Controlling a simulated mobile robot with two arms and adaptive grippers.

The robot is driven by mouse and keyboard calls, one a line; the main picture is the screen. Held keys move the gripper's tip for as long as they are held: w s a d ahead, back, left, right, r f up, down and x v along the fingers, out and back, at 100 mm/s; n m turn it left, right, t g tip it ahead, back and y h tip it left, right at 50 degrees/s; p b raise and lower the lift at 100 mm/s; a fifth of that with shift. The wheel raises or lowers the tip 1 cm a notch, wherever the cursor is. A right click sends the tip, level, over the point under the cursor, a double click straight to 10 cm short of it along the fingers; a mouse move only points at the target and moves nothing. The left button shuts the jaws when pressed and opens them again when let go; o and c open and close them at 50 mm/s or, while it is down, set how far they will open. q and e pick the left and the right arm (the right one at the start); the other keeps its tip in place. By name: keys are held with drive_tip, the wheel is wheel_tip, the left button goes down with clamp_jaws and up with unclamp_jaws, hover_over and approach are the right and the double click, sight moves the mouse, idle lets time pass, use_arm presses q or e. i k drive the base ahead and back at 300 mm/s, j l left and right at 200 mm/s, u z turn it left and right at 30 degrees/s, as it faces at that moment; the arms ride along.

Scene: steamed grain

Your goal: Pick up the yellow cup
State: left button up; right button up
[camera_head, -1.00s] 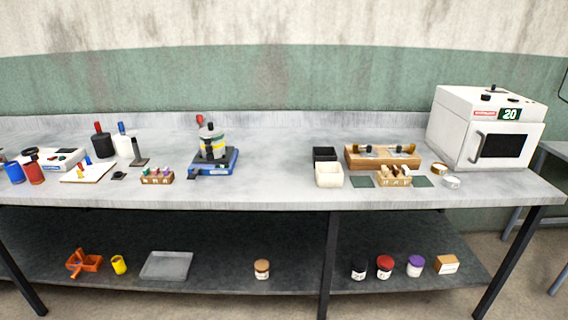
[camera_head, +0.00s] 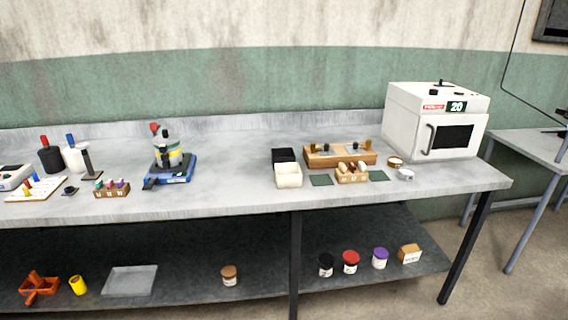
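The yellow cup (camera_head: 78,285) stands on the dark lower shelf (camera_head: 190,295) at the lower left of the head view. It is between an orange object (camera_head: 38,287) on its left and a grey tray (camera_head: 130,281) on its right. It appears upright and nothing touches it. Neither of my grippers shows in the view.
The grey table top (camera_head: 230,195) hangs over the shelf, with a dark leg (camera_head: 295,262) mid-front. Farther right on the shelf are a brown-lidded jar (camera_head: 229,275), several lidded jars and a small box (camera_head: 409,254). A white oven (camera_head: 435,122) stands at the table's right end.

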sight(78, 285)
drive_tip(key=u, duration=1.55)
drive_tip(key=i+j, duration=0.1)
drive_tip(key=i+l, duration=0.05)
drive_tip(key=i, duration=0.05)
